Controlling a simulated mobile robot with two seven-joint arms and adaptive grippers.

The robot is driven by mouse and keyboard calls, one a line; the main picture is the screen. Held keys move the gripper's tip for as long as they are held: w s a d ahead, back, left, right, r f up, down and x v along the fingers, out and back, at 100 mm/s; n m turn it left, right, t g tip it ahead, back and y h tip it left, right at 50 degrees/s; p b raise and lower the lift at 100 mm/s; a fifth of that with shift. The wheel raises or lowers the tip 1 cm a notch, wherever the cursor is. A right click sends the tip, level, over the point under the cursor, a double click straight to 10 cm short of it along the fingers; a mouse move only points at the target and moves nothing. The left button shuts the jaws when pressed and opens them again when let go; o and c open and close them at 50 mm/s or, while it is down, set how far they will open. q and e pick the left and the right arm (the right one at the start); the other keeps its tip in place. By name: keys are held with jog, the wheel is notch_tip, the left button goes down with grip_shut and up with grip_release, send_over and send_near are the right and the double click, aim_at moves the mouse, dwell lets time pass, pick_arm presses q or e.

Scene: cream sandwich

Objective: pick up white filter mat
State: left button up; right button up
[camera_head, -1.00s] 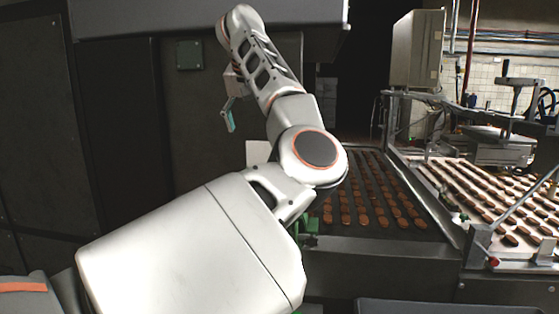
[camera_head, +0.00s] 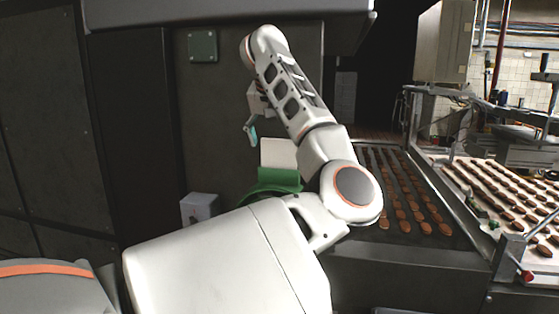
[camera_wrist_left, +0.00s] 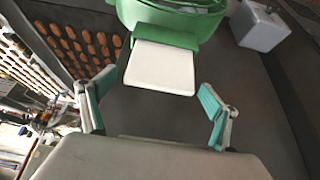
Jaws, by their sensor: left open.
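The white filter mat (camera_head: 279,153) shows as a pale flat panel standing up from a green holder (camera_head: 277,180) in the head view, left of my arm's elbow. In the left wrist view the white mat (camera_wrist_left: 161,68) sticks out of the green holder (camera_wrist_left: 172,14) toward the gripper. My left gripper (camera_wrist_left: 158,108) is open and empty, with one teal-padded finger on each side below the mat's free edge. The mat does not appear to be between the finger pads. In the head view the left gripper (camera_head: 250,132) is small and partly hidden by the wrist. My right gripper is not in view.
A grey box (camera_head: 200,208) stands left of the green holder. A dark conveyor (camera_head: 398,160) with rows of brown biscuits lies to the right, beside a lighter belt (camera_head: 490,184) with more biscuits. A dark machine wall (camera_head: 215,100) stands behind the gripper.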

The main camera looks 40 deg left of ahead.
pick_arm(q)
jog(key=shift+s, duration=0.1)
jog(key=c, duration=1.2)
jog(key=shift+r, duration=0.15)
